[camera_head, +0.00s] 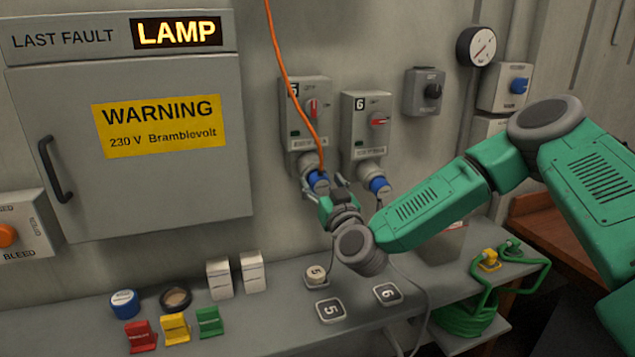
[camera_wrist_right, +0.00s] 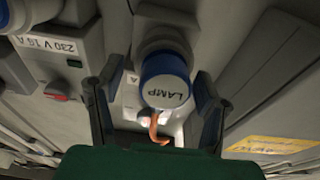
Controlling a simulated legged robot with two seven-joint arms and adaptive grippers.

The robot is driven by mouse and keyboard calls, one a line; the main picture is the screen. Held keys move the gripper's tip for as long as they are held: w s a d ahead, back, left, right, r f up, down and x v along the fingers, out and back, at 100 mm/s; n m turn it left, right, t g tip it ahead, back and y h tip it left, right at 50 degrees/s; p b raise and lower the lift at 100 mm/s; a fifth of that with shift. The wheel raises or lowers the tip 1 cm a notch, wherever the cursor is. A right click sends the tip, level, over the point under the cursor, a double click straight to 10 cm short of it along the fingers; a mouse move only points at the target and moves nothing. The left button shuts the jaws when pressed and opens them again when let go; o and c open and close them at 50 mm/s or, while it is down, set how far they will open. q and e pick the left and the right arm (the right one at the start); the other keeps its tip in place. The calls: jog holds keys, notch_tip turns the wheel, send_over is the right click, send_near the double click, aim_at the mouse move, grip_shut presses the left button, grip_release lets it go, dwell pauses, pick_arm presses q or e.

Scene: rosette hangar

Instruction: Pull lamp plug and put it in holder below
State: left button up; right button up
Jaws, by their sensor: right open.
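The blue lamp plug (camera_head: 318,180) sits in the socket under switch box 5 (camera_head: 306,118), with an orange cable rising from it. In the right wrist view its round face (camera_wrist_right: 166,92) reads LAMP. My right gripper (camera_head: 326,184) is open at this plug; its fingers stand on either side of it in the wrist view (camera_wrist_right: 160,75), with gaps showing. On the shelf below are a round piece marked 5 (camera_head: 316,275) and plates marked 5 (camera_head: 331,310) and 6 (camera_head: 387,294); I cannot tell which is the holder. My left gripper is out of view.
Switch box 6 (camera_head: 367,125) beside it has its own blue plug (camera_head: 379,186) close to my right gripper. The shelf (camera_head: 270,320) carries coloured tags, white blocks and round items at left. A display reads LAMP (camera_head: 177,33).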

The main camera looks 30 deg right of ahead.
aim_at(323, 187)
jog(key=shift+w+d+f, duration=0.1)
jog(key=shift+d, duration=0.1)
dwell(0.3)
jog(key=shift+a, duration=0.1)
jog(key=shift+c, duration=0.4)
jog(key=shift+a, duration=0.25)
grip_shut()
jog(key=shift+s+d, duration=0.15)
jog(key=shift+s, duration=0.75)
jog(key=shift+s+a+f, duration=0.2)
jog(key=shift+s+a, duration=0.3)
jog(key=shift+s, duration=0.2)
jog(key=shift+d+v, duration=0.2)
jog(key=shift+v, duration=0.75)
jog(key=shift+s+a+f+p, duration=0.1)
jog(key=shift+s+a+p, duration=0.1)
jog(key=shift+s+p, duration=0.15)
